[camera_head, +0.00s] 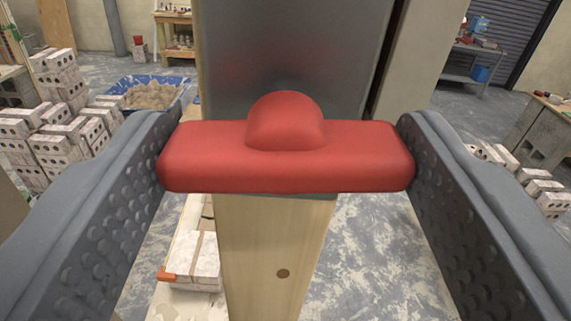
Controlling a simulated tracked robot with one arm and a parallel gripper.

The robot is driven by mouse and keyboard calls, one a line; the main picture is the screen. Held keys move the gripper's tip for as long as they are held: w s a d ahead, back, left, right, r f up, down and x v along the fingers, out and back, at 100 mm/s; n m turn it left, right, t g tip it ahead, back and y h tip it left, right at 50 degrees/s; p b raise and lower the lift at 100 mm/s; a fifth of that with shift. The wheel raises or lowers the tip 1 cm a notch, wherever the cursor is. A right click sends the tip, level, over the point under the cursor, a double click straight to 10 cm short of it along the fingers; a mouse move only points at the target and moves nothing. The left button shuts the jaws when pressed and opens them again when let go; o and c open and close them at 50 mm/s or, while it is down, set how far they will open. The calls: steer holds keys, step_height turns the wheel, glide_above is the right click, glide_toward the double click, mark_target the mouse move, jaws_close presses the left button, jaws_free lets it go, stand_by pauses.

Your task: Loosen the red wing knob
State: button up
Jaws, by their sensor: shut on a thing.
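The red wing knob (285,155) is in the middle of the head camera view, a wide bar with a rounded hub at its centre. Its bar lies level, left to right. It sits in front of a grey metal plate (290,55) and the top of a pale wooden post (270,245). My gripper (285,160) is shut on the knob, with one dark textured finger against each end of the bar. The knob's back and its shaft are hidden.
Stacks of pale bricks (60,125) stand at the left, near a blue tub (150,93) of mortar. More bricks (545,190) lie at the right by a grey block bench (545,130). Pale bricks (193,255) also lie low, left of the post. The floor right of the post is clear.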

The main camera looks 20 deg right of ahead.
steer(key=shift+r+n+p, duration=0.15)
steer(key=shift+n+p, duration=0.25)
steer(key=shift+n, duration=0.4)
steer(key=n+p, duration=0.2)
steer(key=n, duration=0.1)
steer(key=shift+n, duration=0.3)
steer(key=n+p, duration=0.2)
steer(key=n, duration=0.1)
steer(key=shift+n, duration=0.3)
steer(key=n+p, duration=0.2)
steer(key=shift+a+n, duration=0.1)
steer(key=shift+n, duration=0.3)
steer(key=n+p, duration=0.2)
steer(key=n, duration=0.1)
steer(key=n+p, duration=0.2)
steer(key=shift+f, duration=0.3)
steer(key=shift+n, duration=0.3)
steer(key=shift+f, duration=0.1)
steer(key=o, duration=1)
steer(key=shift+w+a, duration=0.1)
